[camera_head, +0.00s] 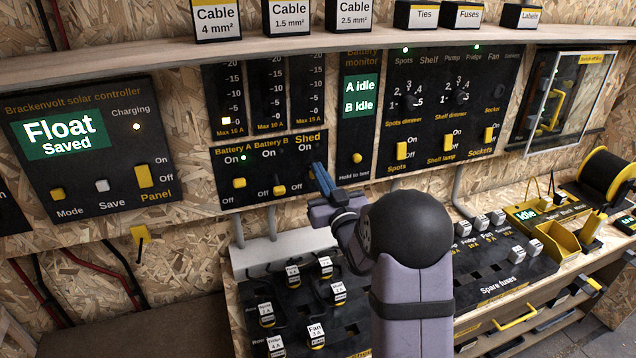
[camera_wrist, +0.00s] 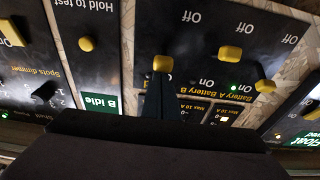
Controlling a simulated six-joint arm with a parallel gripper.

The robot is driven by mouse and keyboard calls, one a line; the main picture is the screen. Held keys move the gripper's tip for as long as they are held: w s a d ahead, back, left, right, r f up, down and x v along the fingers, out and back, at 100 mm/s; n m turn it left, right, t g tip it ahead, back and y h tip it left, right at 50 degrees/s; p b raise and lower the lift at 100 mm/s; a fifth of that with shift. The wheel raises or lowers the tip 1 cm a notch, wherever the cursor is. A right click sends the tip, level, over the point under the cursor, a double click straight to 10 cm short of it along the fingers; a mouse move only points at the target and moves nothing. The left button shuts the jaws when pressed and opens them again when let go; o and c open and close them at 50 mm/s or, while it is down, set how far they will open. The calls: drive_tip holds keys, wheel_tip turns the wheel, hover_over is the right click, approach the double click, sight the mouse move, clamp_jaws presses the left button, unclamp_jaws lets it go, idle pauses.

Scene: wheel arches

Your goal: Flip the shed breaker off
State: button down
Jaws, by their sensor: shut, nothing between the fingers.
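The shed breaker is a small yellow toggle (camera_head: 311,174) under the "Shed" label on the black breaker panel (camera_head: 228,199). It sits nearer its On end, as far as I can see, partly hidden by my fingers. In the wrist view, which is upside down, its yellow toggle (camera_wrist: 162,63) shows just beyond my dark fingertip. My gripper (camera_head: 320,170) is shut and empty, its blue fingers pointing at the panel right beside the shed toggle. In the wrist view, the finger (camera_wrist: 158,92) overlaps the toggle's edge; I cannot tell whether they touch.
The Battery A toggle (camera_head: 239,182) and lower-set Battery B toggle (camera_head: 279,190) are left of Shed. A battery monitor (camera_head: 357,125) is right, with a yellow button (camera_head: 357,158). A shelf (camera_head: 330,42) runs above; a fuse board (camera_head: 290,305) lies below.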

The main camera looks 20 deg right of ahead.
drive_tip(key=f+t+b, duration=0.1)
drive_tip(key=b, duration=0.3)
drive_tip(key=t+b, duration=0.1)
drive_tip(key=b, duration=0.3)
drive_tip(key=shift+s+f+t, duration=0.2)
drive_tip(key=shift+f+t, duration=0.1)
drive_tip(key=shift+f, duration=0.1)
drive_tip(key=shift+r, duration=0.1)
drive_tip(key=b+v, duration=0.2)
drive_tip(key=v, duration=0.7)
drive_tip(key=shift+s, duration=0.35)
